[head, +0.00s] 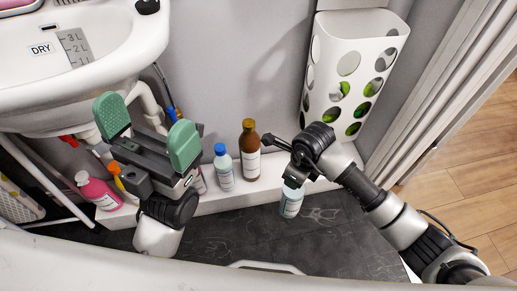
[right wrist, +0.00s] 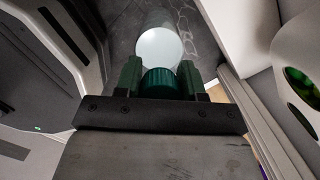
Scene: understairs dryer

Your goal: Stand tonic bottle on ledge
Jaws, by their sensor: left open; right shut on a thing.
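A pale, light-blue bottle (head: 291,201) with a white label hangs below my right gripper (head: 297,178), over the dark floor in front of the white ledge (head: 275,170). My right gripper is shut on its green cap (right wrist: 160,84), which shows between the fingers in the right wrist view. I take this to be the tonic bottle; its label is too small to read. It looks nearly upright and apart from the ledge. My left gripper (head: 148,130) is open and empty, raised at the left below the basin.
A brown bottle (head: 250,150) and a blue-capped bottle (head: 223,167) stand on the ledge, with pink (head: 98,191) and orange (head: 124,184) bottles farther left. The ledge shows bare right of the brown bottle. A perforated white bin (head: 352,75) hangs above its right end.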

